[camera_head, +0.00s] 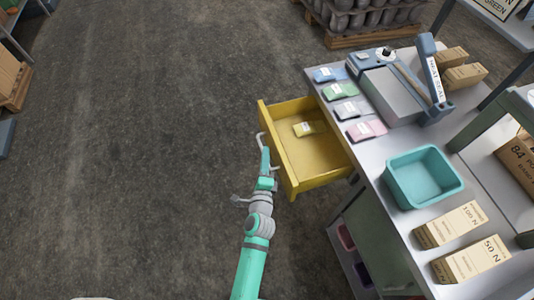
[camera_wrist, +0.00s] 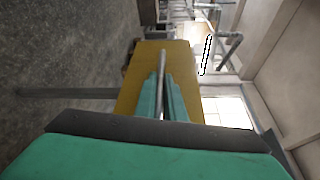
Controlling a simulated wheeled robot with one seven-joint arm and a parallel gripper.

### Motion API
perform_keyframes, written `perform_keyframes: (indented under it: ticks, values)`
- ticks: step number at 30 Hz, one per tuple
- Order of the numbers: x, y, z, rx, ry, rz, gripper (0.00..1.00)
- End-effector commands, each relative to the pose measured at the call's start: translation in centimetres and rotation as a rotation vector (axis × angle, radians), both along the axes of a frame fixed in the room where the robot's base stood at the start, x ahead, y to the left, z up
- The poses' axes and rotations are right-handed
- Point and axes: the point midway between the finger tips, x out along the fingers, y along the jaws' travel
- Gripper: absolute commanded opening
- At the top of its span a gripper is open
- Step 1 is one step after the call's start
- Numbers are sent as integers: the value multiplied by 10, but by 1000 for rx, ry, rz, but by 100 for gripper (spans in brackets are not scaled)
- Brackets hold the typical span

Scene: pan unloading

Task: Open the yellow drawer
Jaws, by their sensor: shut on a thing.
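The yellow drawer (camera_head: 312,160) is pulled well out of the left side of the workbench in the head view. A small pale yellow packet (camera_head: 309,128) lies in it. My gripper (camera_head: 267,158) is at the outer face of the drawer front, shut on the grey bar handle (camera_head: 261,140). In the wrist view, my teal fingers (camera_wrist: 162,98) lie on both sides of the handle bar (camera_wrist: 163,75), with the yellow drawer front (camera_wrist: 178,57) behind them. Part of the handle is hidden by my fingers.
The workbench (camera_head: 385,180) bears several coloured packets, a grey sealing device (camera_head: 390,95), a teal bin (camera_head: 423,178) and cardboard boxes (camera_head: 450,225). A lower shelf (camera_head: 345,260) is under it. The floor left of the drawer is clear.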

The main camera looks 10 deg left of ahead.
Motion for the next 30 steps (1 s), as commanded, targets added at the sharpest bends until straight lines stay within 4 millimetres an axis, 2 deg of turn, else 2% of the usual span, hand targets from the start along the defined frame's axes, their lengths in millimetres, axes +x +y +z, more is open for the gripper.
perform_keyframes:
  ticks: [10, 12, 13, 23, 30]
  values:
    - [-1, -2, -1, -1, 2, -5, 0]
    - [-1, -2, -1, -1, 2, -5, 21]
    - [-1, -2, -1, -1, 2, -5, 28]
    - [-2, -1, 0, 1, 1, -3, 28]
    - [-24, -3, 1, 1, 3, -1, 28]
